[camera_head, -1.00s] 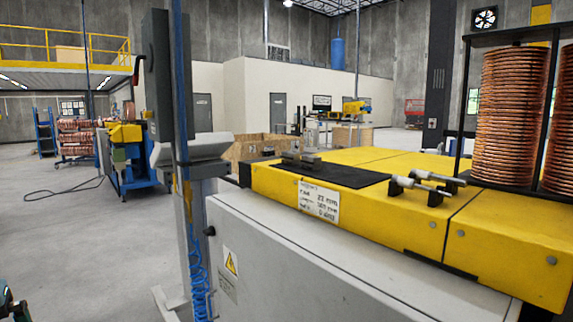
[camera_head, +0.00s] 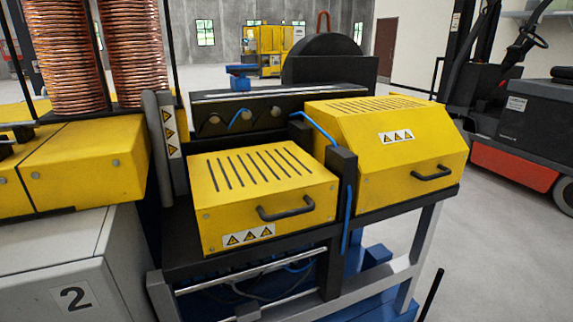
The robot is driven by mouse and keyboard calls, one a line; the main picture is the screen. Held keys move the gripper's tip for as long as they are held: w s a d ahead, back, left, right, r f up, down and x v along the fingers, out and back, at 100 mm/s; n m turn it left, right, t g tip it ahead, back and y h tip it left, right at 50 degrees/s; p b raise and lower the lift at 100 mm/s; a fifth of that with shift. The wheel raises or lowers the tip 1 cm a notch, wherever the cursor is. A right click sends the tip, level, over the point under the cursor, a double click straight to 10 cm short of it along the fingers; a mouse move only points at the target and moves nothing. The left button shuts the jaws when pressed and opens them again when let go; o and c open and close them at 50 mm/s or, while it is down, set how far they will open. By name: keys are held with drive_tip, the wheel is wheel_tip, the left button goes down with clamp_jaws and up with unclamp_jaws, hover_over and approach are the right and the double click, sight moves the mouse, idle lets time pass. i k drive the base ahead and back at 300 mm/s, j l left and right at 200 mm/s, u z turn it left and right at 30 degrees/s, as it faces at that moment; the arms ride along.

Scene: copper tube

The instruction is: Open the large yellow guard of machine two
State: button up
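Machine two shows its number 2 on a light grey cabinet (camera_head: 70,297) at the lower left. To the right of it are two yellow guards with black handles, both closed. The smaller guard (camera_head: 235,205) has slots in its top, and its handle (camera_head: 287,208) is on the front. The large yellow guard (camera_head: 385,175) is to the right, with a sloped face, slots on top and a warning label. Its handle (camera_head: 431,173) is at the lower right of its front. My gripper is not in view.
A forklift (camera_head: 525,125) stands to the right on open grey floor. Copper coils (camera_head: 75,60) stand at the upper left. A black post (camera_head: 341,195) stands between the guards. A blue base (camera_head: 375,290) and a grey leg frame are below.

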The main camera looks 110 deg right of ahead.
sight(407, 149)
drive_tip(key=k+z, duration=0.25)
drive_tip(key=z, duration=0.25)
drive_tip(key=k+z, duration=0.25)
drive_tip(key=z, duration=0.2)
drive_tip(key=k+l+z, duration=0.25)
drive_tip(key=k+l, duration=0.35)
drive_tip(key=k, duration=0.25)
drive_tip(key=k+l+z, duration=0.2)
drive_tip(key=k+l, duration=0.55)
drive_tip(key=k, duration=0.1)
